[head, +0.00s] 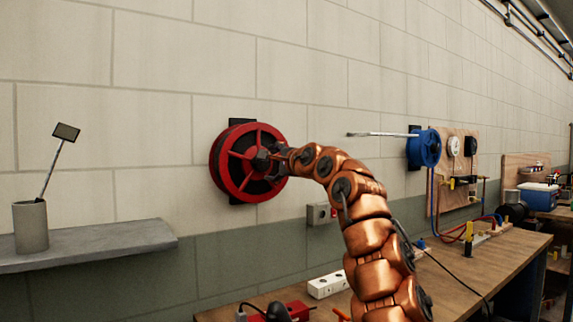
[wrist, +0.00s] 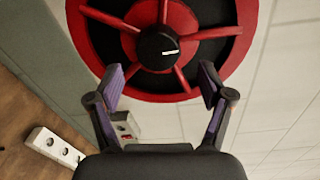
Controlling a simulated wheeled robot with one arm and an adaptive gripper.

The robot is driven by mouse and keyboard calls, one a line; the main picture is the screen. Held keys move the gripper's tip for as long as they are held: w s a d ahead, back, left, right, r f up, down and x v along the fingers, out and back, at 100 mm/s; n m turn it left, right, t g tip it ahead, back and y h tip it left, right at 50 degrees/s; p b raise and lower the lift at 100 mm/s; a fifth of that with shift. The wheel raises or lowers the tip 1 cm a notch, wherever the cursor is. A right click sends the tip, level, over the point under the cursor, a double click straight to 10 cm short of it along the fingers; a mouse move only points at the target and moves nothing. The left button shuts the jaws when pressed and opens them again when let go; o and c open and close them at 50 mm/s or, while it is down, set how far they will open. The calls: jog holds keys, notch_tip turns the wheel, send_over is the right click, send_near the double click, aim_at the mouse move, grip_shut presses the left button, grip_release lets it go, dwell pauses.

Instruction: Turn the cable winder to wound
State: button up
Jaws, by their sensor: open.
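A red spoked reel on a black wall mount, which looks like the cable winder (head: 226,161), hangs on the block wall in the head view. It fills the top of the wrist view (wrist: 93,73). Its black round centre knob (wrist: 155,47) carries a short white mark lying nearly level, to the right of the knob's middle. My gripper (wrist: 160,77) is open, with one finger either side below the knob in the picture and nothing visible between them. In the head view my gripper (head: 275,162) is at the reel's front and hides part of its right side. Contact cannot be told.
A grey shelf (head: 90,246) with a cup (head: 30,228) is at the left. A wooden bench (head: 480,262) below carries a white socket strip (head: 328,285) and red equipment. A wall socket box (head: 318,213) is below right of the reel. A blue reel (head: 428,148) hangs further right.

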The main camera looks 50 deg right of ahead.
jog(key=v, duration=0.7)
jog(key=shift+s, duration=0.25)
jog(key=shift+a, duration=0.1)
dwell(0.7)
